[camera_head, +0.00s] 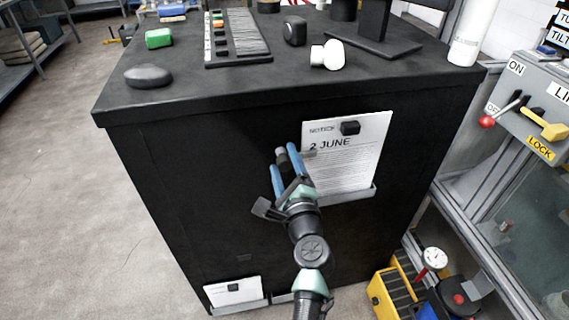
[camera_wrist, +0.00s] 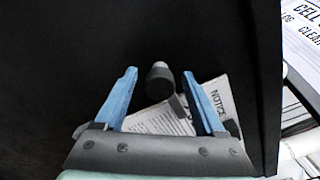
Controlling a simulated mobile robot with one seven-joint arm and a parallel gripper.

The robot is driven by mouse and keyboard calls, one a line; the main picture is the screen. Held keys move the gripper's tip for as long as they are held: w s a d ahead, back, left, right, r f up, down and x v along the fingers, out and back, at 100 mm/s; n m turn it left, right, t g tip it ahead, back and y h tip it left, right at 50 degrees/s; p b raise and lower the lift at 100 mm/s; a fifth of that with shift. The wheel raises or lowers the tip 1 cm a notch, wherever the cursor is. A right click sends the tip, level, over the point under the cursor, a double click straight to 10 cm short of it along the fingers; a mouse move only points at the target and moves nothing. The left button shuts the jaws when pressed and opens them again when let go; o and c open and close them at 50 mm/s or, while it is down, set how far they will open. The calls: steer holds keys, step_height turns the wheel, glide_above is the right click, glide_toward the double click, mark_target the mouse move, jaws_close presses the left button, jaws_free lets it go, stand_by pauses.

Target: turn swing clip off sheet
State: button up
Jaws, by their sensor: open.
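A white notice sheet (camera_head: 345,160) headed "2 JUNE" hangs on the dark cabinet's front face, in a grey ledge (camera_head: 350,196). The right finger hides part of the sheet in the wrist view.
A lever panel (camera_head: 540,110) stands at right. A second sheet (camera_head: 233,292) hangs low on the cabinet.

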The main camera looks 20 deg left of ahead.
jaws_close()
stand_by(1.4)
